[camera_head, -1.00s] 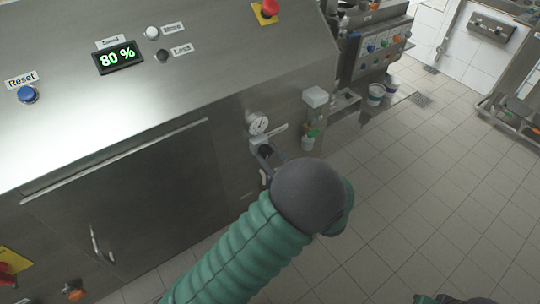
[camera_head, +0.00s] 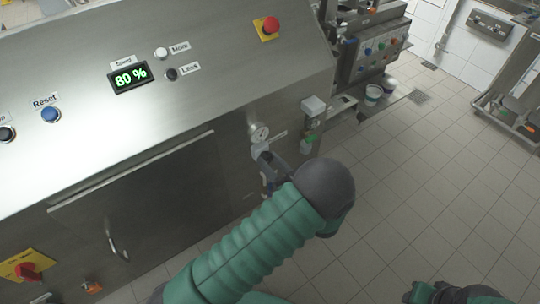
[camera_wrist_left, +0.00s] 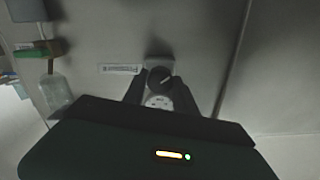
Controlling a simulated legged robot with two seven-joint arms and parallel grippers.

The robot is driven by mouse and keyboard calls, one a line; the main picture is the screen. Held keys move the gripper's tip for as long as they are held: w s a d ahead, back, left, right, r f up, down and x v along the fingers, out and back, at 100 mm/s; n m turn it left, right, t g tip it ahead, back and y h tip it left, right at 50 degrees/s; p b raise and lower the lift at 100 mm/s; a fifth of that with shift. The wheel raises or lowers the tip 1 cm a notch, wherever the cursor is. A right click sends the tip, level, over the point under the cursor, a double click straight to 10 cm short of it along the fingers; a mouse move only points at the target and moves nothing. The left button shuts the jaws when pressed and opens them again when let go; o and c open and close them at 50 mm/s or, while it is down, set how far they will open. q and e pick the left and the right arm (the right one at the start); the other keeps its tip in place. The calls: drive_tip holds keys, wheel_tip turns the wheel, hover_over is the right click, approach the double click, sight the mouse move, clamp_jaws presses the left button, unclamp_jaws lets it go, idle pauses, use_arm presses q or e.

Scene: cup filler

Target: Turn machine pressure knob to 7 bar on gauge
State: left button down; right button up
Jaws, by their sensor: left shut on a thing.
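The round white pressure gauge (camera_head: 260,132) sits on the lower front of the steel machine. It also shows between my fingers in the left wrist view (camera_wrist_left: 158,101), partly covered by the knob; its needle is too small to read. The dark pressure knob (camera_wrist_left: 159,79) is just beside the gauge, between the two fingers of my left gripper (camera_wrist_left: 157,88). In the head view my left gripper (camera_head: 268,165) reaches in just below the gauge and hides the knob. It is shut on the knob.
The machine's sloped panel carries a display (camera_head: 129,77) reading 80 %, a blue Reset button (camera_head: 51,115) and a red emergency button (camera_head: 270,26). A box-topped fitting (camera_head: 313,106) stands close right of the gauge.

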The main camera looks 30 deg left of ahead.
use_arm(q)
drive_tip(key=shift+d+f+m+p, duration=0.1)
drive_tip(key=shift+m+p, duration=0.25)
drive_tip(key=shift+m, duration=0.15)
drive_tip(key=c, duration=1.3)
unclamp_jaws()
drive_tip(key=o, duration=0.3)
drive_tip(key=shift+d, duration=0.15)
